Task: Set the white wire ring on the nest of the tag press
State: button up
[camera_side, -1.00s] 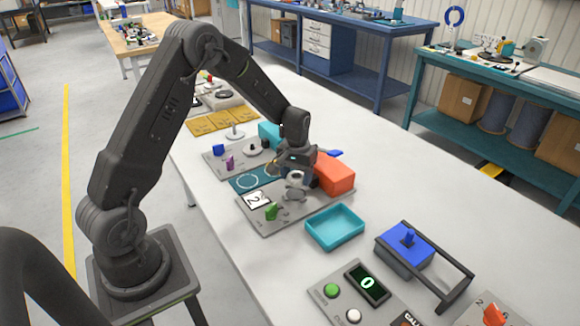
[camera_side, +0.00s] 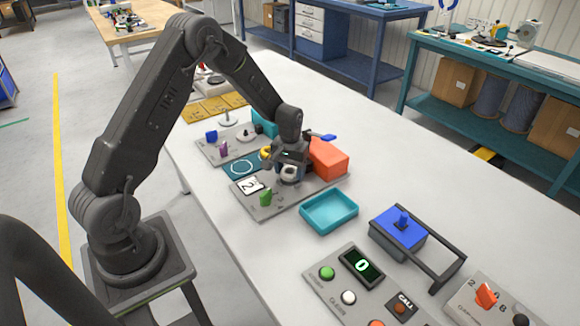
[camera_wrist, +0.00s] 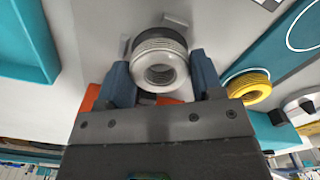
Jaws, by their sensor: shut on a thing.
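The white wire ring (camera_wrist: 160,62) is between the two blue fingers of my gripper (camera_wrist: 162,80) in the wrist view. In the side view the ring (camera_side: 289,172) shows low at my gripper (camera_side: 289,168), over the grey plate of the tag press (camera_side: 262,209). My gripper is shut on the ring. A dark round part (camera_wrist: 152,38), seemingly the nest, shows right behind the ring in the wrist view. I cannot tell whether the ring touches it. The orange block (camera_side: 328,158) of the press, with a blue lever, stands right behind my gripper.
A yellow ring (camera_wrist: 248,85) lies close beside my gripper, near the teal mat (camera_side: 235,171) with white circles. A green part (camera_side: 266,197) and a "2" card (camera_side: 249,186) are on the press plate. A teal tray (camera_side: 329,212) stands in front.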

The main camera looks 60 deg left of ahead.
jog(key=shift+f, duration=0.25)
jog(key=o, duration=1)
notch_tip(320, 180, up, 8)
